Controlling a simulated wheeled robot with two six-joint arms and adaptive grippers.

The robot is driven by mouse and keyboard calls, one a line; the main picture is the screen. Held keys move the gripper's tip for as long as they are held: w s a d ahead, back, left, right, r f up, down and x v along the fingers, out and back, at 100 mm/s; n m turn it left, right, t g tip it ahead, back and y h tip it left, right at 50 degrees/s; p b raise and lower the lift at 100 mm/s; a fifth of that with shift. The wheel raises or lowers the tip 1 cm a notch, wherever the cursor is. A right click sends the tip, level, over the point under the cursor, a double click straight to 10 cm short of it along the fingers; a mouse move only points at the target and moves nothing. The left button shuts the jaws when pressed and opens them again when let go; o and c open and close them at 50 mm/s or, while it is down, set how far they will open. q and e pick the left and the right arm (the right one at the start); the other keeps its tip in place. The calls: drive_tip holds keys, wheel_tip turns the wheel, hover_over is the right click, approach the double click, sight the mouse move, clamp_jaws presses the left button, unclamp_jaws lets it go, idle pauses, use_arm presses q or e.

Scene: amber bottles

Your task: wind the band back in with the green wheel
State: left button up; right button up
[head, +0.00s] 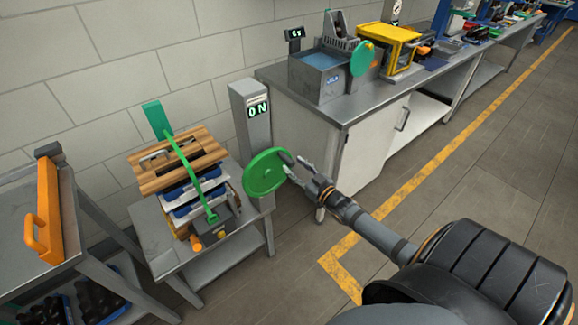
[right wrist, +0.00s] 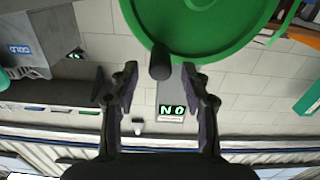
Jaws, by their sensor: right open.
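The green wheel (head: 266,172) is a round disc at the right side of the small grey table. It fills the top of the right wrist view (right wrist: 205,22). A dark knob (right wrist: 160,62) sticks out from its face. My right gripper (head: 289,168) is open at the wheel's right edge. In the right wrist view its fingertips (right wrist: 160,74) lie on both sides of the knob, with gaps; contact is not visible. The green band (head: 186,165) runs over a stack of wooden boards and trays, from an upright green plate down to a grey block. My left gripper is not in view.
A grey post (head: 250,104) with a lit display reading ON stands behind the wheel. A metal bench (head: 343,110) with machines is at the back right. A shelf with an orange handled part (head: 45,215) is at left. The floor at right is clear.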

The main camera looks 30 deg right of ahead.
drive_tip(key=shift+w+a+b, duration=0.2)
drive_tip(key=shift+w+b, duration=0.2)
drive_tip(key=shift+w, duration=1.3)
drive_tip(key=shift+c, duration=0.2)
clamp_jaws()
